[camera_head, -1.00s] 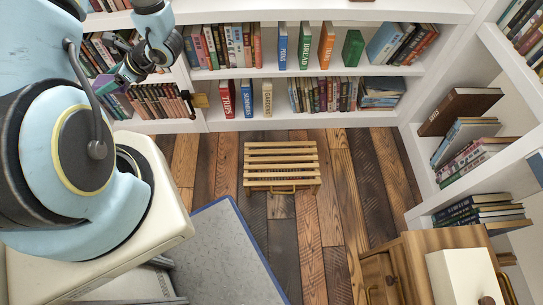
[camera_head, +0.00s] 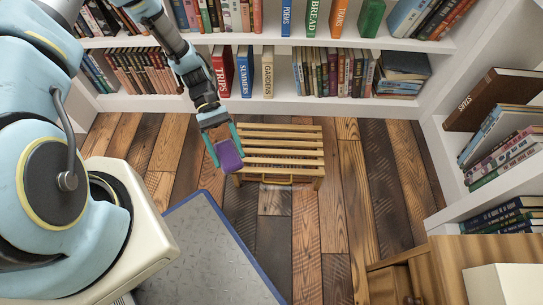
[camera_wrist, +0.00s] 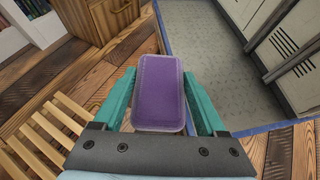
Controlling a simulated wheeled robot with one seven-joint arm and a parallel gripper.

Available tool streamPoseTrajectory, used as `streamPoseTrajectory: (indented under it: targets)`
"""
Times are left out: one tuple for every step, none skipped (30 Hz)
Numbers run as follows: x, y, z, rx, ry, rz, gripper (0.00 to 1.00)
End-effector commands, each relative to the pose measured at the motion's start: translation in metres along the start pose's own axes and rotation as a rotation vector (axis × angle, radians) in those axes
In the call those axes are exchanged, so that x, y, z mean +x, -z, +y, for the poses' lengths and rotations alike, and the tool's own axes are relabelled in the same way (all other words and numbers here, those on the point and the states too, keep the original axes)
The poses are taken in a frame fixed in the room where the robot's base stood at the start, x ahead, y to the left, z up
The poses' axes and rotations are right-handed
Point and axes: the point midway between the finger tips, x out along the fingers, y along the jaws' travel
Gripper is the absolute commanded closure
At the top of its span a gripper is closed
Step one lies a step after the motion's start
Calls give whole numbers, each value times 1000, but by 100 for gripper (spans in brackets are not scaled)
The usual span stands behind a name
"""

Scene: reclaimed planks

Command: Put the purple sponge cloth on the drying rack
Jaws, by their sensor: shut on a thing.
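The purple sponge cloth (camera_head: 229,155) is held between the teal fingers of my gripper (camera_head: 222,143). In the wrist view the cloth (camera_wrist: 160,92) fills the gap between both fingers of my gripper (camera_wrist: 160,100). The drying rack (camera_head: 280,133) is a low wooden slatted stand on the plank floor, in front of the bookshelf. In the head view the cloth is at the rack's left front corner, apparently above the floor; its exact height is hard to tell. In the wrist view the rack's slats (camera_wrist: 45,130) show at the lower left, beside the gripper.
A white bookshelf (camera_head: 330,100) full of books stands behind the rack, and another shelf is at the right. A grey mat with a blue edge (camera_head: 215,245) lies at the front left. A wooden cabinet (camera_head: 440,265) stands at the lower right. Floor right of the rack is clear.

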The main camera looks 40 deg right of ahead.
Motion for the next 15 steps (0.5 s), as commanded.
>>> streamPoseTrajectory:
  targets:
    - [11,25,26,-56,-106,0,79]
    - [12,32,43,-92,-173,0,79]
    - [13,43,65,-143,-263,0,79]
    - [12,51,81,-179,-330,0,79]
    - [11,59,96,-215,-396,0,79]
    - [8,69,115,-261,-480,0,79]
    - [5,77,127,-295,-540,0,79]
    - [2,84,139,-325,-596,0,79]
    - [-2,94,152,-363,-664,-1,79]
    - [-5,100,161,-388,-710,-1,79]
    - [-8,105,168,-412,-752,-1,79]
    - [-12,111,177,-437,-800,-1,79]
    - [-15,116,182,-454,-830,0,79]
    - [-18,119,187,-468,-857,0,79]
    - [-21,123,191,-484,-886,0,79]
